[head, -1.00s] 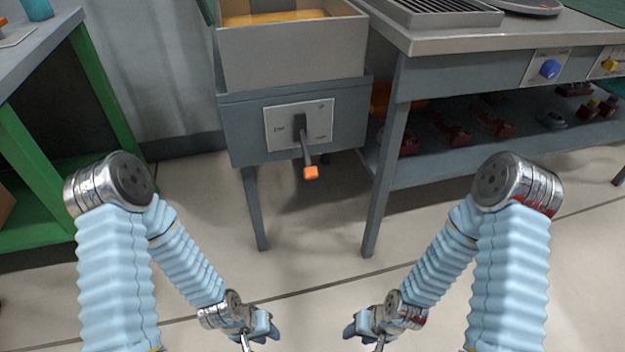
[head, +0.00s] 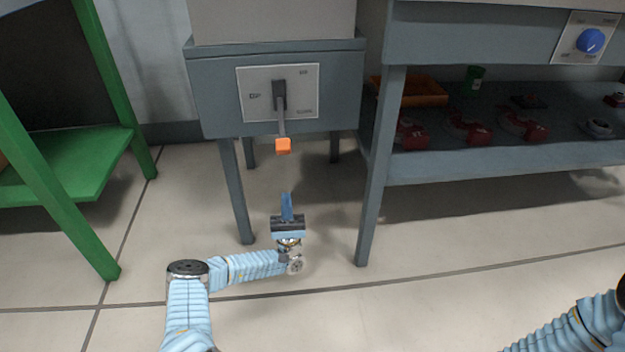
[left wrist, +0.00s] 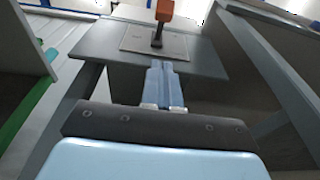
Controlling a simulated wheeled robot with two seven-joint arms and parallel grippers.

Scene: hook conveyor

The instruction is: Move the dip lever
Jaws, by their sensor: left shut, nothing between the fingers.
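The dip lever (head: 282,125) is a grey rod with an orange block at its end, hanging down from a pale labelled plate (head: 307,90) on the front of the grey tank stand. In the left wrist view the lever's orange end (left wrist: 165,10) is at the top, with its rod meeting the plate below it. My left gripper (head: 286,196) is shut and empty, below the orange end and apart from it. Its blue fingers (left wrist: 163,80) point toward the lever in the left wrist view. My right gripper is out of view; only part of its arm shows at the lower right.
A grey bench (head: 480,165) stands to the right, its lower shelf holding red parts, an orange tray (head: 425,92) and a green cup (head: 474,80). A blue knob (head: 590,40) is on its front. A green-framed table (head: 75,170) stands at left. Floor between is clear.

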